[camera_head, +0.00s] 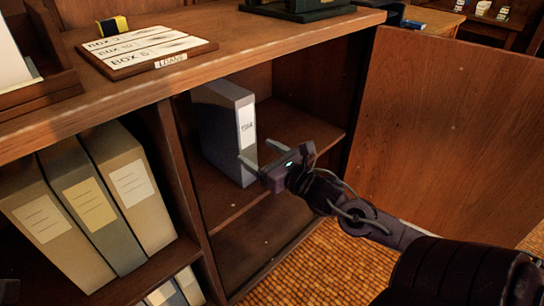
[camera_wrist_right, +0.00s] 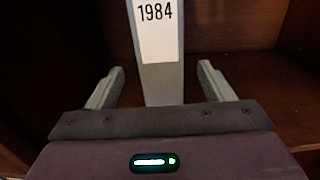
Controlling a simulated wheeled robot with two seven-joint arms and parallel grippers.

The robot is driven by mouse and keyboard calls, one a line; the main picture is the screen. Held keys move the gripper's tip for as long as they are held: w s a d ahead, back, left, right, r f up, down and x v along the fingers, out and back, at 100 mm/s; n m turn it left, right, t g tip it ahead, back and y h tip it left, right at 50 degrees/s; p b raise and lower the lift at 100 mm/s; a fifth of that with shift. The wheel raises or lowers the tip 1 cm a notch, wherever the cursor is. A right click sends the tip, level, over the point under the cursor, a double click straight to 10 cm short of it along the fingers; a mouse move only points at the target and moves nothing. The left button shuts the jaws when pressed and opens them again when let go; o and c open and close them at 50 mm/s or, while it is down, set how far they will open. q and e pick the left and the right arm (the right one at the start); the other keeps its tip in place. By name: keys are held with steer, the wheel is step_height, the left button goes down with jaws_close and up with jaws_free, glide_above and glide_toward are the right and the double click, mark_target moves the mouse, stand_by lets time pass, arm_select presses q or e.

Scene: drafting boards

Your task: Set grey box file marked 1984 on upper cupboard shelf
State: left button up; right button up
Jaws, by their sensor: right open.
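The grey box file (camera_head: 221,130) stands upright on the upper shelf (camera_head: 299,129) of the open cupboard, close to its left wall. Its white spine label reads 1984 and also shows in the right wrist view (camera_wrist_right: 157,30). My right gripper (camera_head: 256,152) is open in front of the spine. In the wrist view its two fingers (camera_wrist_right: 160,75) lie on either side of the spine, with a visible gap at each side. The back of the file is hidden. My left gripper is not in view.
The cupboard door (camera_head: 450,130) stands open at the right. A lower compartment (camera_head: 262,238) below the shelf looks empty. Several other box files (camera_head: 88,200) fill the bay at the left. A LOANS board (camera_head: 150,50) lies on the cupboard top.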

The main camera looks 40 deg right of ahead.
steer(key=shift+s+d+p, duration=0.15)
steer(key=shift+s+p, duration=0.25)
steer(key=shift+s, duration=1.45)
steer(key=shift+s, duration=0.1)
